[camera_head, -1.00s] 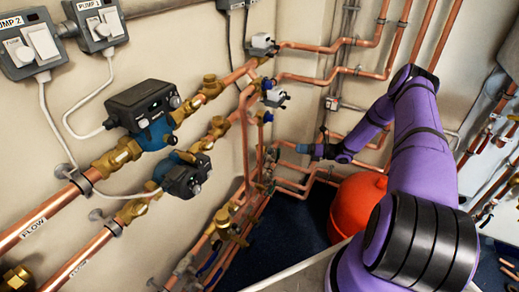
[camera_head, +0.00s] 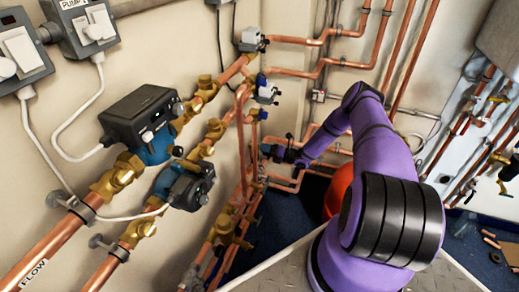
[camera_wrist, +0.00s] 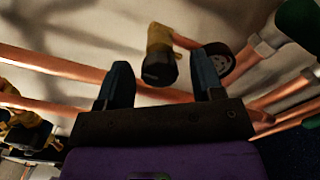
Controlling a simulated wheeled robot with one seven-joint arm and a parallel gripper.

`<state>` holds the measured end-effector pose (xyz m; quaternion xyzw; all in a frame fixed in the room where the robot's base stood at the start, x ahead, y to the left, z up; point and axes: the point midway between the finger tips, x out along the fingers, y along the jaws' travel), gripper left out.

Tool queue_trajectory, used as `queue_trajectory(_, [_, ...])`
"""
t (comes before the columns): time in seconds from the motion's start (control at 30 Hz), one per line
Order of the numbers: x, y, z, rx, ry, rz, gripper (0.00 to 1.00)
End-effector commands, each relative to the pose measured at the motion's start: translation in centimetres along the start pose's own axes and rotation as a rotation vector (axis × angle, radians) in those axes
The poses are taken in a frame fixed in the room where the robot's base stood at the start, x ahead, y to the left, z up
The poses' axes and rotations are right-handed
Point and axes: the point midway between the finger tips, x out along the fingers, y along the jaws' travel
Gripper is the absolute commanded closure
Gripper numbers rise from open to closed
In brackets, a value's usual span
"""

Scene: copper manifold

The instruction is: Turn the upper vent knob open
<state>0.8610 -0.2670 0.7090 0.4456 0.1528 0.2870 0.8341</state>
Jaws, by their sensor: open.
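My gripper (camera_wrist: 167,68) is open in the wrist view, its two dark fingers spread apart. A brass fitting with a black knob-like end (camera_wrist: 161,68) shows between the fingers, with no visible contact. A dark ribbed round part (camera_wrist: 236,64) shows beside and partly behind the right finger. I cannot tell for certain which of these is the upper vent knob, or whether it is turned. In the head view my gripper (camera_head: 270,150) is small, beside the vertical copper pipes. The knob cannot be made out there.
Copper pipes (camera_wrist: 50,65) cross behind the fingers in the wrist view. In the head view, two black-and-blue pumps (camera_head: 150,120) sit on the left pipes. A red vessel (camera_head: 338,190) stands partly behind my arm. More pipes line the right wall.

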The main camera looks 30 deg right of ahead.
Motion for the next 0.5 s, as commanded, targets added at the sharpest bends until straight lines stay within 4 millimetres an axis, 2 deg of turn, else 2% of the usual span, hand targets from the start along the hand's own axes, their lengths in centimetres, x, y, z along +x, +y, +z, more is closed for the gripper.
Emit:
queue_trajectory(0.2, [2.5, 0.0, 0.0, -0.001, 0.001, -0.001, 0.39])
queue_trajectory(0.5, [3.2, 0.0, 0.0, 0.0, 0.0, -0.001, 0.39])
